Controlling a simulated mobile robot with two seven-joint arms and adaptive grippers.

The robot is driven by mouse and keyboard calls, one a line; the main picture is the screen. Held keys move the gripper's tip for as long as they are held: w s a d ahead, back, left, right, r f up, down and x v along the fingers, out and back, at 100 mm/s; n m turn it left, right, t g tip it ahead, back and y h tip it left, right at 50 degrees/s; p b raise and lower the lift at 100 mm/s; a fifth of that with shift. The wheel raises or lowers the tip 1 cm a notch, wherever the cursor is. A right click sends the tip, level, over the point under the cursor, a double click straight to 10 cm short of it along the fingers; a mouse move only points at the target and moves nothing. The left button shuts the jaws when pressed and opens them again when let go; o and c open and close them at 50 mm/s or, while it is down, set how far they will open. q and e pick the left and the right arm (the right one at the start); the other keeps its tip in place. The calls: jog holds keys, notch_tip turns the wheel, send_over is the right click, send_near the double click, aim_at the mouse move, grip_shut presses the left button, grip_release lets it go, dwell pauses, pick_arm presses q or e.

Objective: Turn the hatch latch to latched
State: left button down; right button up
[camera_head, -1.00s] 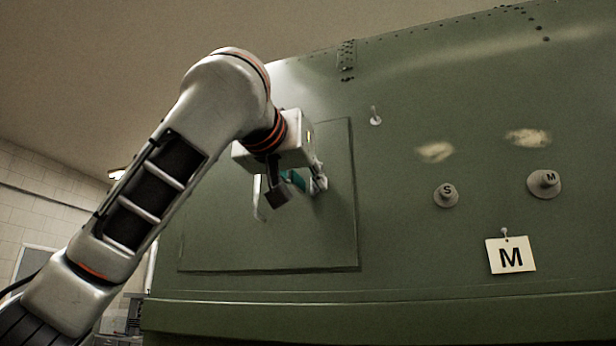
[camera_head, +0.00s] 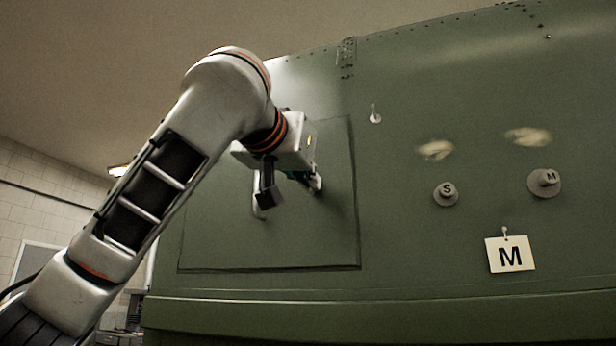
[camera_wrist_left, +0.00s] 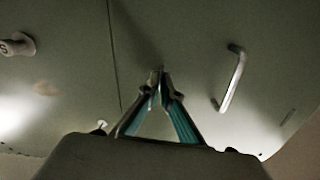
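The green hatch panel (camera_head: 225,245) is set in the fuselage side, left of the picture's middle in the head view. My left gripper (camera_head: 316,188) is at the right part of the hatch. In the left wrist view the teal fingers of my left gripper (camera_wrist_left: 160,78) come together at their tips on a small, thin piece that I take to be the hatch latch (camera_wrist_left: 155,73). The fingertips hide most of the latch, so its angle cannot be told. My right gripper is in neither view.
A pale hatch handle (camera_head: 257,205) stands left of the gripper; it also shows in the wrist view (camera_wrist_left: 233,78). To the right are a small peg (camera_head: 375,114), an S knob (camera_head: 446,195), an M knob (camera_head: 544,183) and a hanging M card (camera_head: 510,254).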

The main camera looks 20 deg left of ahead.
pick_arm(q)
jog(key=shift+d+f+m+p, duration=0.1)
jog(key=shift+m+p, duration=0.9)
jog(key=shift+m, duration=2.95)
jog(key=shift+d+m+p, duration=0.1)
jog(key=shift+m+p, duration=0.9)
jog(key=shift+m, duration=3.25)
jog(key=c, duration=2.3)
grip_release()
jog(key=shift+s, duration=0.1)
jog(key=s, duration=1.1)
jog(key=shift+s+a, duration=0.25)
jog(key=shift+s, duration=0.15)
